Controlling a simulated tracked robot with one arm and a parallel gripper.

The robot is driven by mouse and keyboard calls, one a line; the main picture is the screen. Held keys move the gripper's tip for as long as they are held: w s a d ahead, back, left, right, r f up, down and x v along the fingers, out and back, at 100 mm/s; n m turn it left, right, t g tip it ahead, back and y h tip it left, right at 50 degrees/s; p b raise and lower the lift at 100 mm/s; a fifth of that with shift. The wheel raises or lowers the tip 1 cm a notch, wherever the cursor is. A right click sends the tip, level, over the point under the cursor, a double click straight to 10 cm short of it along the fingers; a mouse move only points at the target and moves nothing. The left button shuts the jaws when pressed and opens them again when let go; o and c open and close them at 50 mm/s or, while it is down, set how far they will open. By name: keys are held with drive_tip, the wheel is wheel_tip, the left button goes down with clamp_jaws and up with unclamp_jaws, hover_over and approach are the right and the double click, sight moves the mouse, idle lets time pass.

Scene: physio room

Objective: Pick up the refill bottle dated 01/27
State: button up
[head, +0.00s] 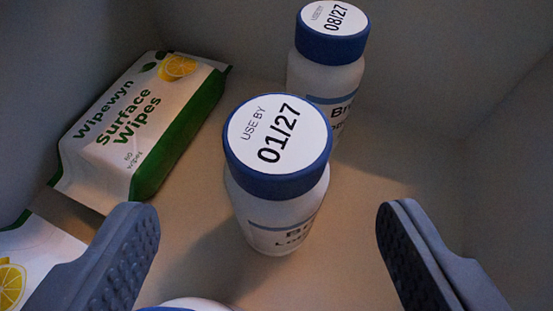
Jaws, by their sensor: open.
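The refill bottle dated 01/27 (277,195) stands upright near the middle of the view. It is white with a blue cap, and its round top label reads "USE BY 01/27". A second bottle (326,77) of the same kind, with "08/27" on its cap, stands upright behind it to the right and is partly hidden by it. My gripper (270,225) is open, with one dark grey finger to the lower left and one to the lower right. The 01/27 bottle appears between and beyond the fingertips, with visible space on both sides. Nothing is held.
A Wipewyn Surface Wipes pack (120,125) lies at the left. Part of another pack with a lemon picture (28,265) shows at the lower left. A white, blue-edged object (190,304) is cut off at the bottom. Grey walls (450,60) enclose the beige floor (375,170), clear at right.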

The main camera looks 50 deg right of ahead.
sight(281, 149)
drive_tip(key=shift+d+r+b+x, duration=0.1)
drive_tip(key=shift+b+x, duration=0.25)
drive_tip(key=shift+x, duration=0.8)
drive_tip(key=shift+d+r+b+x, duration=0.15)
drive_tip(key=shift+b+x, duration=0.2)
drive_tip(key=shift+x, duration=0.8)
drive_tip(key=shift+d+r+b+x, duration=0.1)
drive_tip(key=shift+b+x, duration=0.25)
drive_tip(key=shift+x, duration=0.8)
drive_tip(key=shift+s+r, duration=0.1)
clamp_jaws()
drive_tip(key=shift+r, duration=0.1)
